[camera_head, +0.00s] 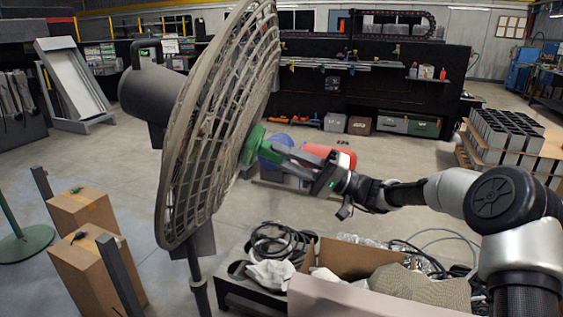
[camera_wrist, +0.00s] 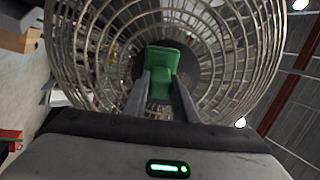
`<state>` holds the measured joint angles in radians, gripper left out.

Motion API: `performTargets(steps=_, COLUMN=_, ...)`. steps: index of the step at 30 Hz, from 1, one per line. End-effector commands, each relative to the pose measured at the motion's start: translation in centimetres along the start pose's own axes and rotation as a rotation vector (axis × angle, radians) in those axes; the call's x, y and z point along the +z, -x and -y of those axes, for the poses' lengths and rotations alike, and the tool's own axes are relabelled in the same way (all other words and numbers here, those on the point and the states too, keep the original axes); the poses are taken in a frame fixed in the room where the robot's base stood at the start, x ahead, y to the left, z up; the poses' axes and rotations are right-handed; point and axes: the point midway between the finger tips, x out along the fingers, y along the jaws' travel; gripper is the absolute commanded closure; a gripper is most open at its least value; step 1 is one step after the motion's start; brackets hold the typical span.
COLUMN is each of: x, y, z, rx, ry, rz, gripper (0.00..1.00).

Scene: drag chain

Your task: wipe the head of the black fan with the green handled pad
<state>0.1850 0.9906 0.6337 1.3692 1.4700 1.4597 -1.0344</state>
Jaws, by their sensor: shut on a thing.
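The black fan stands at the left-centre of the head view, its round wire head (camera_head: 205,125) seen nearly edge-on with the motor housing behind it. My gripper (camera_head: 290,160) reaches in from the right and is shut on the green handled pad (camera_head: 252,146). The pad is at the front of the fan head, near its middle; whether it touches the wire cannot be told for sure. In the wrist view the green pad (camera_wrist: 160,68) sits between my two fingers, in front of the fan's dark hub, with the wire cage (camera_wrist: 95,60) all around. The pad's wiping face is hidden.
Below my arm stand an open cardboard box (camera_head: 355,258) with packing material and a black bin with coiled cable (camera_head: 275,245). Cardboard boxes (camera_head: 85,215) stand at the lower left. Racks of grey tubes (camera_head: 510,135) are at right. Open floor lies behind the arm.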

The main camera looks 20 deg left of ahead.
Motion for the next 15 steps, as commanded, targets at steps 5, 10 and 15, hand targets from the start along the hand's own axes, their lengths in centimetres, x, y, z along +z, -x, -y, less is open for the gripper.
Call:
performTargets(steps=5, x=-1.6, y=-0.1, z=-0.7, rx=-0.002, ry=0.002, rz=-0.001, gripper=0.93)
performTargets(steps=10, x=-2.6, y=-0.2, z=-1.1, rx=0.0, ry=0.001, rz=0.0, gripper=0.93)
performTargets(steps=15, x=-2.9, y=-0.3, z=-0.9, rx=0.0, ry=0.0, rz=0.0, gripper=0.93)
